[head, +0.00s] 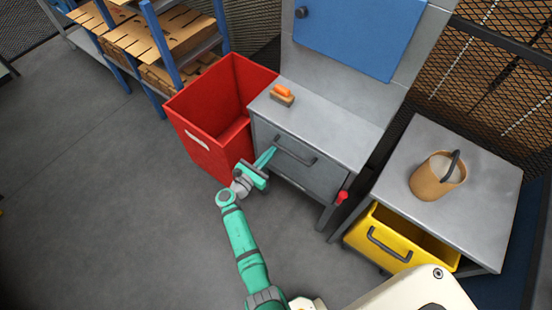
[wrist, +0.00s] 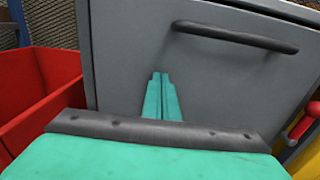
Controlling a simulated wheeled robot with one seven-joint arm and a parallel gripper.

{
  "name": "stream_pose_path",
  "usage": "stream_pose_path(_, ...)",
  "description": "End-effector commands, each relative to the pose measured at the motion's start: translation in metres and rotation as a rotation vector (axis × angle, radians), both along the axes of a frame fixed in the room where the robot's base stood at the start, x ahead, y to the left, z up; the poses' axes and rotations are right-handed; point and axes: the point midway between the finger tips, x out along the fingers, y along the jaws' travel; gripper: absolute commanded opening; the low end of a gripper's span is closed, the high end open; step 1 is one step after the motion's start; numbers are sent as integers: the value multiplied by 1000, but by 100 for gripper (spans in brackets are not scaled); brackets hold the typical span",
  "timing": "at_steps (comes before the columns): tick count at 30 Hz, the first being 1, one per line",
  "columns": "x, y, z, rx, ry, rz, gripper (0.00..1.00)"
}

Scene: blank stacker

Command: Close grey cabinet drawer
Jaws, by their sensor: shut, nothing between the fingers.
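The grey cabinet (head: 345,135) stands in the middle of the head view. Its grey drawer (head: 318,180) has a dark bar handle (head: 296,152), which also shows in the wrist view (wrist: 235,36). The drawer front looks flush or nearly flush with the cabinet; no open inside shows. My gripper (head: 271,151) is shut and empty, its green fingers side by side. In the wrist view the fingertips (wrist: 160,76) point at the drawer front, below and left of the handle's left end. I cannot tell whether they touch it.
A red bin (head: 205,150) stands close on the cabinet's left. A brush-like block with an orange top (head: 283,93) lies on the cabinet. A red knob (head: 342,196) sits at its right. Right of it, a table (head: 480,160) bears a bucket (head: 430,182), above an open yellow drawer (head: 382,245). Floor at left is clear.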

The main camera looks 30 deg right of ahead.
Motion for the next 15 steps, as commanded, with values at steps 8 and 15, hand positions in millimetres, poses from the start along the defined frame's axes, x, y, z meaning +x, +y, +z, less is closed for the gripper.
stream_pose_path(8, 9, -1, 1, 0, -1, 13, 0)
stream_pose_path(15, 8, -4, 2, 3, -3, 8, 0)
